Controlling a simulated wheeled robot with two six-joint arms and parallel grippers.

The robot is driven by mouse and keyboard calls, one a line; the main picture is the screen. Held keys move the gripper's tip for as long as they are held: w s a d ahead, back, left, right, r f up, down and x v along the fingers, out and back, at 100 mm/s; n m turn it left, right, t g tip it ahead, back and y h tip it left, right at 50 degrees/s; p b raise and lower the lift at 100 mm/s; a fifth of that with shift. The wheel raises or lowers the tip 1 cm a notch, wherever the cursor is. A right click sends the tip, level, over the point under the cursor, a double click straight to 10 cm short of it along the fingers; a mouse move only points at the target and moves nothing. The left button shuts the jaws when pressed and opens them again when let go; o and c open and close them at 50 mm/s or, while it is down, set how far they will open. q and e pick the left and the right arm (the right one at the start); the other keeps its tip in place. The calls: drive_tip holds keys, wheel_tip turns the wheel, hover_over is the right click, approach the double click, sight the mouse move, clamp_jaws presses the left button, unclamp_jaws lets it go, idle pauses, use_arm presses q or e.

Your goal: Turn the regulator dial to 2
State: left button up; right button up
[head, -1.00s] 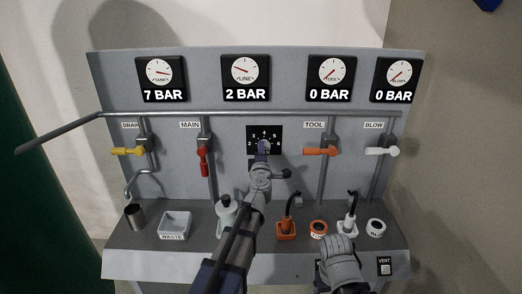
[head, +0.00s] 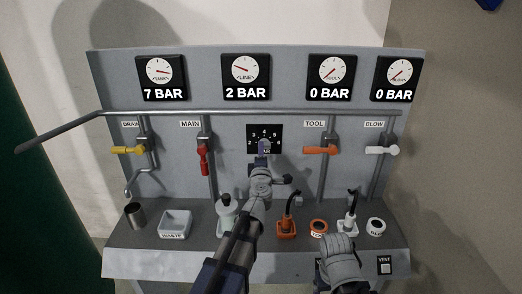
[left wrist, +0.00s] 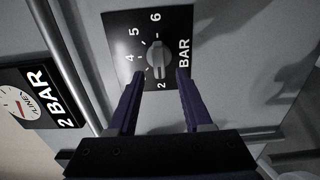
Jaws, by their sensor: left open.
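The regulator dial is a grey knob (left wrist: 158,58) on a black plate (head: 264,135) numbered 2 to 6, at the panel's middle. In the left wrist view the knob's long grip lies roughly in line with the 2; the 3 is hidden. The LINE gauge (head: 245,70) reads 2 BAR. My left gripper (left wrist: 160,80) is open and empty, its two dark fingers apart on either side below the knob, not closed on it. In the head view it (head: 264,154) is just in front of the dial. My right gripper (head: 340,260) is low at the right; its jaws cannot be made out.
A yellow DRAIN handle (head: 128,150), red MAIN handle (head: 203,160), orange TOOL handle (head: 320,150) and white BLOW handle (head: 382,150) flank the dial. A pipe (head: 290,112) runs above. A waste tray (head: 174,223), a cup (head: 135,215) and hose fittings stand on the shelf.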

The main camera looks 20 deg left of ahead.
use_arm(q)
drive_tip(key=v, duration=0.4)
drive_tip(key=shift+s+d, duration=0.1)
drive_tip(key=shift+s, duration=0.25)
drive_tip(key=s+d+f+m+g+h, duration=0.1)
drive_tip(key=d+f+m+g+h, duration=0.15)
drive_tip(key=d+m+h, duration=0.4)
drive_tip(key=s+d+f+m+g+h, duration=0.15)
drive_tip(key=d+f+m+h, duration=0.25)
drive_tip(key=d+m, duration=0.4)
drive_tip(key=s+a+f+m+g, duration=0.2)
drive_tip(key=s+f+m+g, duration=0.45)
drive_tip(key=s+f, duration=0.3)
drive_tip(key=s+a+f+g+y, duration=0.5)
drive_tip(key=s+a+f+g, duration=0.15)
drive_tip(key=s, duration=0.25)
drive_tip(key=s+d+m+y, duration=0.1)
drive_tip(key=s+d+m, duration=0.3)
drive_tip(key=s+d, duration=0.3)
drive_tip(key=d, duration=0.2)
drive_tip(key=shift+s+d+r+g+y, duration=0.2)
drive_tip(key=shift+d+r+g+y, duration=0.1)
drive_tip(key=shift+d+r+y, duration=0.05)
